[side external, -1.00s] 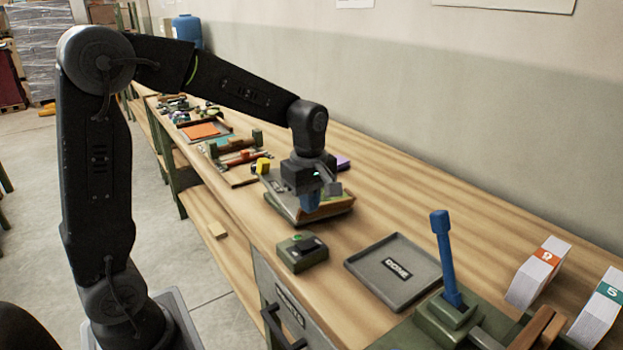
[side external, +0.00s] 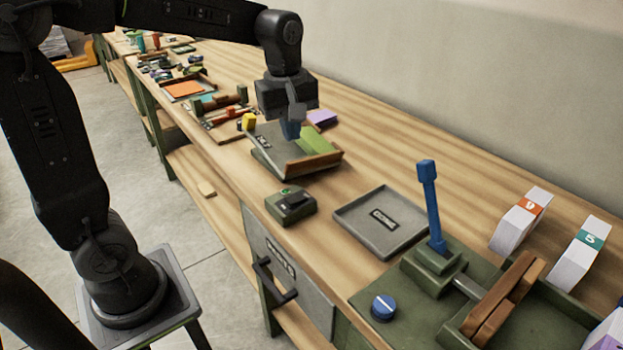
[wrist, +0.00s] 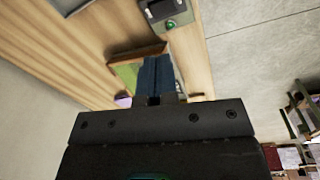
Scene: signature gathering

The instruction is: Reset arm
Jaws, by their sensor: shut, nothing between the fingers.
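My gripper (side external: 291,131) hangs from my arm above a tilted grey tray (side external: 268,160) with a wooden front lip and a green strip inside. Its blue fingers are together with nothing between them. In the wrist view the shut blue fingers (wrist: 156,72) point toward the tray's wooden lip (wrist: 137,52). The fingers hide part of the tray. I cannot tell whether they touch it.
A small green box with a dark top (side external: 291,205) and a flat grey tray labelled DONE (side external: 375,225) stand nearer. A blue upright lever (side external: 430,205) rises from a green machine on the right.

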